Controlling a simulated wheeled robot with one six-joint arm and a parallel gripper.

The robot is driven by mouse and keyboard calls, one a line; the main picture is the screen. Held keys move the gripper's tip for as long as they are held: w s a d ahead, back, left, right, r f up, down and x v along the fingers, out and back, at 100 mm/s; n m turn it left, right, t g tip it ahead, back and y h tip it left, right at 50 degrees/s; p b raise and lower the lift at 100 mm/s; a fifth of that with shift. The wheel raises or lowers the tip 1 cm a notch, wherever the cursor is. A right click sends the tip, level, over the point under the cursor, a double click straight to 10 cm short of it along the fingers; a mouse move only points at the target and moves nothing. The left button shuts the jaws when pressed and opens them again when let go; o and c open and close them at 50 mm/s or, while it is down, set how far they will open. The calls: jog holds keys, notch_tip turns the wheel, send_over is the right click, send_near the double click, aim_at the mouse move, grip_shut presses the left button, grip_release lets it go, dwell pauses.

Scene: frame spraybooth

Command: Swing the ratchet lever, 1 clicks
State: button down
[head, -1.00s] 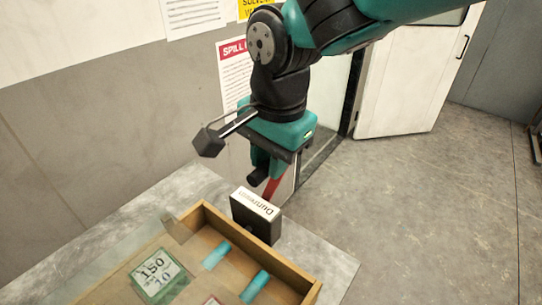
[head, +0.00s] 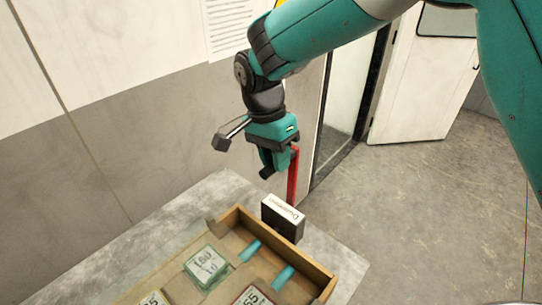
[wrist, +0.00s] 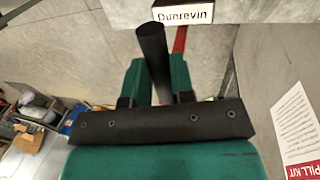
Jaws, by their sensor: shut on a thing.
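The ratchet lever is a red bar (head: 293,178) with a thick black grip (wrist: 152,48). The bar stands nearly upright in the head view, above and behind a black box (head: 284,222) with a white label reading "Dunrevin". The box also shows at the top of the wrist view (wrist: 183,16). My gripper (head: 272,165) is shut on the black grip, with a green jaw on each side of it in the wrist view (wrist: 157,82). The bar's lower end is hidden behind the box in the head view.
A wall stands behind the table. Open floor lies to the right, with a white door (head: 420,85) beyond.

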jog(key=c, duration=1)
grip_release()
jog(key=shift+w+a, duration=0.1)
jog(key=shift+w, duration=0.05)
jog(key=shift+o, duration=0.2)
jog(key=p+v, duration=0.2)
jog(key=v, duration=1.5)
jog(key=shift+r+p, duration=0.3)
